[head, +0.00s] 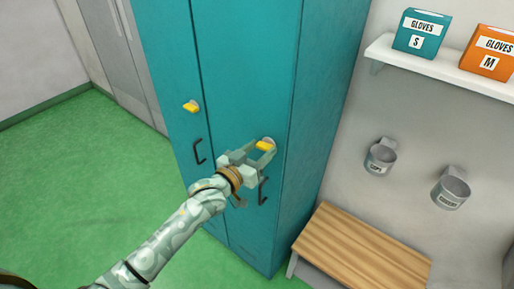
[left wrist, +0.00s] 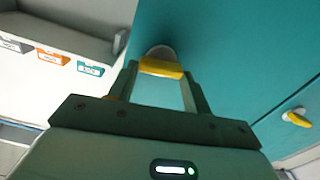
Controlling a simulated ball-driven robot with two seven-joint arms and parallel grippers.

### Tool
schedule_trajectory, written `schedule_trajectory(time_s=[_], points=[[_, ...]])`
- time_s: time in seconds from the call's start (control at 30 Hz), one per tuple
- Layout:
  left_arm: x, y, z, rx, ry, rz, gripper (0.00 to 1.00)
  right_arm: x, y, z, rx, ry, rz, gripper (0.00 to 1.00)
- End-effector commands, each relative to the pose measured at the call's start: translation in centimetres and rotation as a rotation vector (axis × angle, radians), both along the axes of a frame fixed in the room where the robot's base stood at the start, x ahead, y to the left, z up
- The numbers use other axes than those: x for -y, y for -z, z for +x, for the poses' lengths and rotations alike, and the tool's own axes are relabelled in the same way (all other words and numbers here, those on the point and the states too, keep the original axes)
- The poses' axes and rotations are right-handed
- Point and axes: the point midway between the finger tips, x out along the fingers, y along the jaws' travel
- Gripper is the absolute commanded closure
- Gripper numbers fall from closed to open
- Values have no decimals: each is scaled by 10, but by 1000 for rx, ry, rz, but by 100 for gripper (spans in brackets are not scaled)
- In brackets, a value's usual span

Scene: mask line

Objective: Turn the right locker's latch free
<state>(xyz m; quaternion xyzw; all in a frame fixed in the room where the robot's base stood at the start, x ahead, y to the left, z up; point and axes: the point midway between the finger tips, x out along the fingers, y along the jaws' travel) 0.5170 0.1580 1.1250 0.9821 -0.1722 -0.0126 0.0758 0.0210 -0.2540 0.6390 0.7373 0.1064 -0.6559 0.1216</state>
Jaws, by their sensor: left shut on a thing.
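The teal locker block (head: 242,70) has two narrow doors. The right locker's latch (head: 264,146) is a yellow tab on a round pale base, above a dark handle (head: 263,190). My left gripper (head: 262,150) is at this latch, shut on the yellow tab. In the left wrist view the tab (left wrist: 162,69) lies crosswise between the two fingers of the gripper (left wrist: 162,75). The left locker's latch (head: 191,106) is another yellow tab, apart from the gripper; it also shows in the left wrist view (left wrist: 297,119). My right gripper is not in view.
A wooden bench (head: 360,250) stands right of the lockers. A white shelf (head: 440,66) holds a teal gloves box (head: 421,32) and an orange gloves box (head: 489,52). Two grey wall cups (head: 380,157) (head: 450,190) hang below. Green floor (head: 80,180) is clear at left.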

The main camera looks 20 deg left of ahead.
Motion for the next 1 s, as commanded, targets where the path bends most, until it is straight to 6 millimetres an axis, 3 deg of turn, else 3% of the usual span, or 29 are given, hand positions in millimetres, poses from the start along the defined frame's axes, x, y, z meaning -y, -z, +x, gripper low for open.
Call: schedule_trajectory(time_s=[0.1,0.4,1.0], points=[[0,-5,-1,-35,2,-89,74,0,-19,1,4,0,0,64],[0,-4,0,-132,1,-356,74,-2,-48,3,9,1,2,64],[-1,-1,1,-322,4,-895,74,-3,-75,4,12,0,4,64]])
